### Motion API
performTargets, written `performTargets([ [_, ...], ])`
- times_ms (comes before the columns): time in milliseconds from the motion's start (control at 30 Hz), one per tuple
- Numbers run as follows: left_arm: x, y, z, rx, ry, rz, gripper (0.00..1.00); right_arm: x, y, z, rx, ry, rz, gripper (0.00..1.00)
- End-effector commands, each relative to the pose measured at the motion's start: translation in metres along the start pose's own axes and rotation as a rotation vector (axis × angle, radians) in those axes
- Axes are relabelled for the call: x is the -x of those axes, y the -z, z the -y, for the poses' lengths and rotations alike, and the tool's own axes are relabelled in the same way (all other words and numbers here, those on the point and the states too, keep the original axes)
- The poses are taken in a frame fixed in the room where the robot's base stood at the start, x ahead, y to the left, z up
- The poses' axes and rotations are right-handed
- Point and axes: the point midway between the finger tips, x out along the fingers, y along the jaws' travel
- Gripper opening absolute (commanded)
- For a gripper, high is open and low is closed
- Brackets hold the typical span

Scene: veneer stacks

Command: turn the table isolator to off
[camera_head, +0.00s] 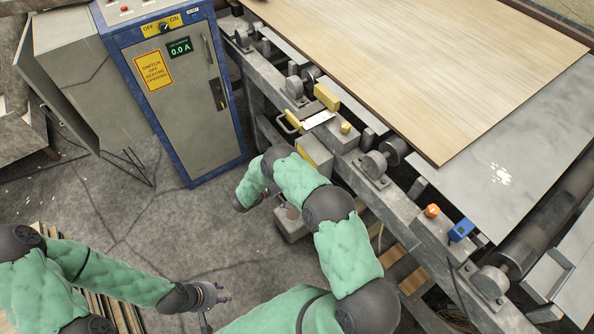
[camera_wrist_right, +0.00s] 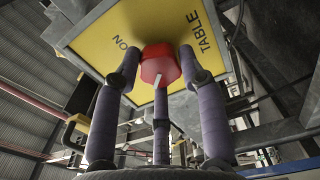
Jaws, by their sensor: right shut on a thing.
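The table isolator has a red knob (camera_wrist_right: 160,64) on a yellow plate (camera_wrist_right: 140,28) marked ON and TABLE in the right wrist view. My right gripper (camera_wrist_right: 161,76) is shut on the red knob, with its fingers around it. A white pointer mark shows on the knob; any OFF lettering is not visible. In the head view part of the isolator's yellow box (camera_head: 318,154) shows at the machine frame, and my right arm hides the knob and gripper. My left gripper (camera_head: 217,298) is open and empty, low over the floor.
A grey and blue cabinet (camera_head: 185,105) carries an OFF/ON switch (camera_head: 163,27) and a display reading 0.0 A. The machine frame with rollers and a veneer sheet (camera_head: 430,60) lies to the right. Cracked concrete floor (camera_head: 150,215) is open between cabinet and left arm.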

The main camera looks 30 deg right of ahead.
Motion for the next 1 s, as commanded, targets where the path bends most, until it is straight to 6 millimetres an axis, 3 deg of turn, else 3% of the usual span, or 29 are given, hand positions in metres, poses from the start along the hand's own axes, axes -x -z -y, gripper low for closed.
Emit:
performTargets([
  [67,0.0,0.0,0.0,0.0,0.0,0.0,0.4,-0.001,0.007,-0.005,-0.019,-0.002,-0.01,0.08],
  [100,0.0,0.0,0.0,0.0,0.0,0.0,0.4,-0.001,0.007,-0.005,-0.019,-0.002,-0.01,0.52],
  [167,0.0,0.0,0.0,0.0,0.0,0.0,0.4,0.0,0.007,-0.004,-0.017,-0.002,-0.009,0.64],
  [567,0.0,0.0,0.0,0.0,0.0,0.0,0.4,0.004,0.003,-0.001,-0.007,-0.001,-0.009,0.64],
  [767,0.0,0.0,0.0,0.0,0.0,0.0,0.4,0.032,0.003,-0.001,-0.006,-0.002,-0.011,0.64],
  [1000,0.0,0.0,0.0,0.0,0.0,0.0,0.4,0.081,0.004,-0.001,-0.009,-0.001,-0.012,0.64],
])
